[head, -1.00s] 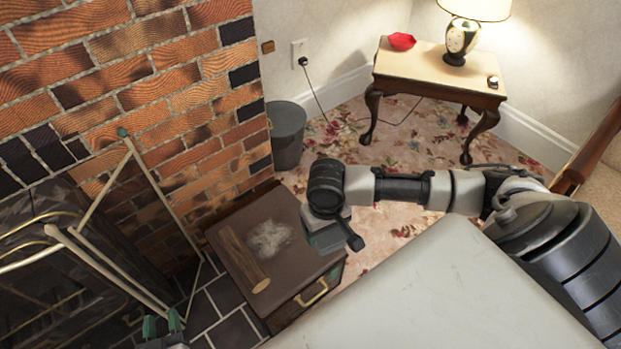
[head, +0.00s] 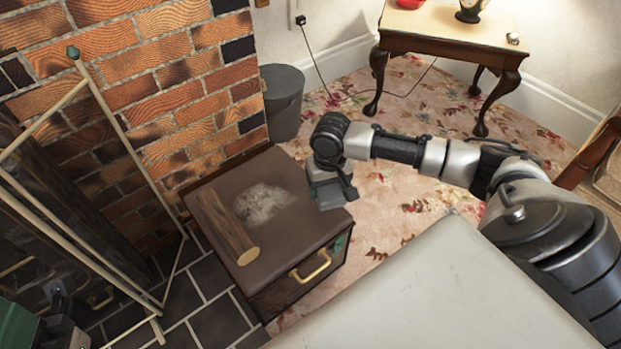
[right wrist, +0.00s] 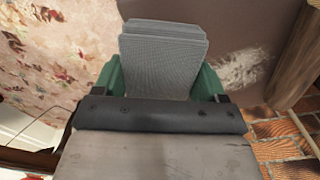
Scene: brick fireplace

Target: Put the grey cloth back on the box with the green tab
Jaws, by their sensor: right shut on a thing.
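The brown box (head: 215,190) stands on the hearth edge, with a brass handle on its front and a green tab (head: 340,243) on its right side. My right gripper (head: 333,192) is at the right edge of the box top. In the right wrist view its green fingers are shut on the folded grey cloth (right wrist: 163,62), which covers part of the view beside the brown box top. The cloth is not clearly distinguishable in the head view. My left gripper (head: 50,330) is at the bottom left corner, partly cut off; its opening is unclear.
A split log (head: 228,228) and a pale fuzzy patch (head: 262,203) are on the box top. A grey bin (head: 283,103) stands behind it. The fireplace screen (head: 125,130) is at left, a small table (head: 440,45) at back right. Flowered carpet lies open between.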

